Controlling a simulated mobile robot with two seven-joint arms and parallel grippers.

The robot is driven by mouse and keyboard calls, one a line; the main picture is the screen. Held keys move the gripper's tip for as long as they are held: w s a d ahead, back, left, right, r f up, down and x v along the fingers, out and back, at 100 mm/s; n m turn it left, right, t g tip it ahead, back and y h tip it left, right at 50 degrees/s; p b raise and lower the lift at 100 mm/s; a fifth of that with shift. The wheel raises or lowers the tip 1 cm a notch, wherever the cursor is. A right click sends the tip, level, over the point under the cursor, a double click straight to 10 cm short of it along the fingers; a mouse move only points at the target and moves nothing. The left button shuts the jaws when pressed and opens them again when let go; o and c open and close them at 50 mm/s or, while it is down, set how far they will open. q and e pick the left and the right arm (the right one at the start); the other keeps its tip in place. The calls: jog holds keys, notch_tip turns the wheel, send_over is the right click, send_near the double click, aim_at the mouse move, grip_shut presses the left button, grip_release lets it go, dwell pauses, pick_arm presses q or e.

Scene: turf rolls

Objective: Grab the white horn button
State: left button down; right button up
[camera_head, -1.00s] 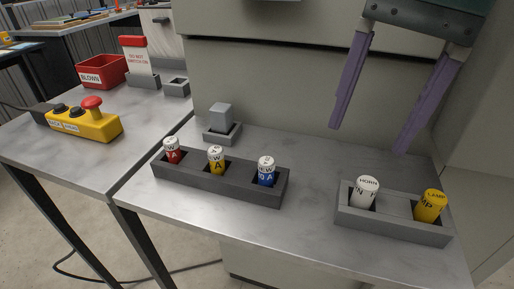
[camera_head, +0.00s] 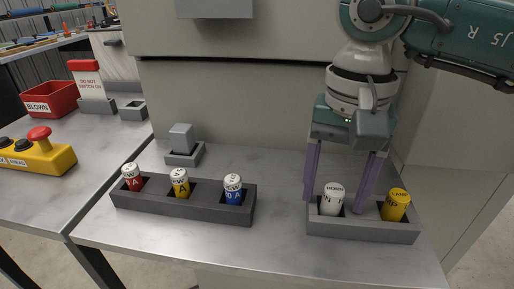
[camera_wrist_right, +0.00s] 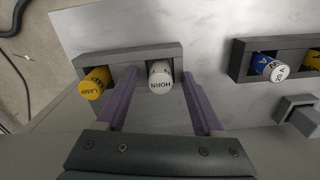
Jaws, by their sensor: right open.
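The white horn button (camera_head: 332,199) stands in the left slot of a grey two-slot holder (camera_head: 362,229) on the metal table. It also shows in the right wrist view (camera_wrist_right: 160,78), marked HORN. My right gripper (camera_head: 335,205) is open, with purple fingers pointing down, one on each side of the horn button and apart from it. In the right wrist view the gripper (camera_wrist_right: 160,120) has the button between its fingers. A yellow lamp button (camera_head: 395,205) stands in the right slot, just beyond one finger. My left gripper is out of view.
A dark holder (camera_head: 150,202) with red, yellow and blue fuses stands to the left. A grey block (camera_head: 181,138) sits in a small holder behind it. A cabinet wall rises behind the table. A side table holds a yellow button box (camera_head: 40,157) and a red bin (camera_head: 50,97).

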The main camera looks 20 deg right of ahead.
grip_shut()
dwell(0.5)
